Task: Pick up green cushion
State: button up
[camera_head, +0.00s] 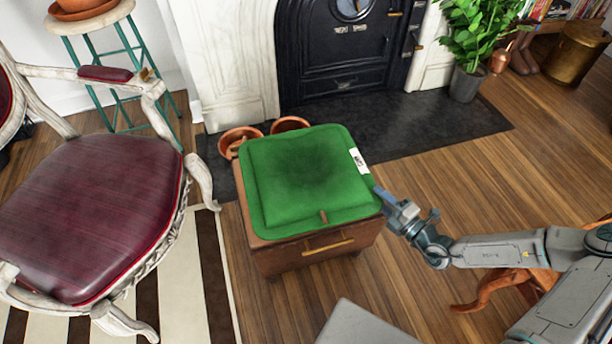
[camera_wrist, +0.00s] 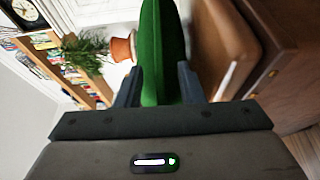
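The green cushion (camera_head: 302,178) lies flat on top of a brown leather stool with a drawer (camera_head: 318,250). It has a white label at its right edge. My gripper (camera_head: 381,194) is at the cushion's right front edge. In the wrist view, the edge of the cushion (camera_wrist: 161,50) stands between the two fingers of my gripper (camera_wrist: 159,84), one on each side. The fingers are apart with the cushion between them. I cannot tell whether they press on it.
A dark red armchair (camera_head: 90,210) stands close to the left. Terracotta pots (camera_head: 240,138) sit behind the stool. A black fireplace (camera_head: 345,45) and dark hearth (camera_head: 425,125) are beyond. A potted plant (camera_head: 468,82) stands at back right. Wood floor to the right is mostly clear.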

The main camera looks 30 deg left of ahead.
jog(key=shift+x, duration=1.15)
grip_shut()
jog(key=shift+r, duration=0.1)
